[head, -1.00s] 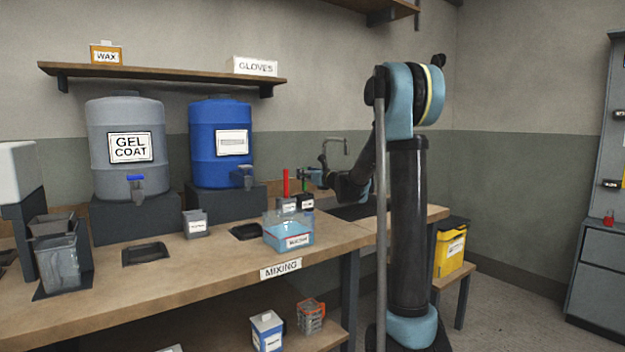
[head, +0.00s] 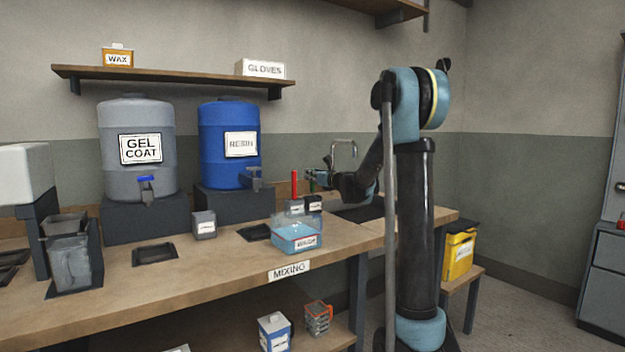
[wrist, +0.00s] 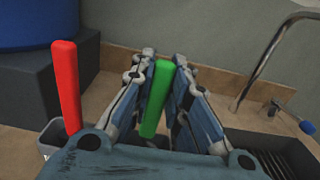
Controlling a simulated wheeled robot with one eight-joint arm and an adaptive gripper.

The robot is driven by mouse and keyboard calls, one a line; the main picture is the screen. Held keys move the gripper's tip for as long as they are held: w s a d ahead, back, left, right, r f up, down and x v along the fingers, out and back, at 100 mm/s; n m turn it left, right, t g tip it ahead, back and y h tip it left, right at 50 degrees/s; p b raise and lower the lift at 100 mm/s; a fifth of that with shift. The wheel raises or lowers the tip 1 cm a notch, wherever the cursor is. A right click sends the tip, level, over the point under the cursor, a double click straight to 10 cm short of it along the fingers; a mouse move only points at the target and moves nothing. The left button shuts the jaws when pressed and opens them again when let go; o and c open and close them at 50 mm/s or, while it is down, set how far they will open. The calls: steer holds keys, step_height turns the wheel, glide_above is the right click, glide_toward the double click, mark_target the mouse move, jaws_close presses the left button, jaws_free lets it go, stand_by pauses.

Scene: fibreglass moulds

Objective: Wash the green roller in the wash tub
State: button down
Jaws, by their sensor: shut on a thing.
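The green roller's upright green handle (wrist: 157,98) stands between the two fingers of my gripper (wrist: 160,85) in the wrist view. My gripper is shut on it. In the head view the green handle (head: 311,181) is a thin strip above a small dark labelled cup (head: 314,203), beside my gripper (head: 318,179). Its lower end is hidden, so I cannot tell whether it still sits in the cup. The wash tub (head: 297,242), a clear labelled box with blue liquid, stands nearer the bench's front edge.
A red handle (wrist: 66,90) stands close left of my gripper, in a cup (head: 295,207). A curved tap (wrist: 272,60) and sink are to the right. The blue drum (head: 229,145) on its dark block is behind on the left.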

steer(key=shift+r, duration=5.4)
steer(key=shift+s+a, duration=0.1)
steer(key=shift+s, duration=0.05)
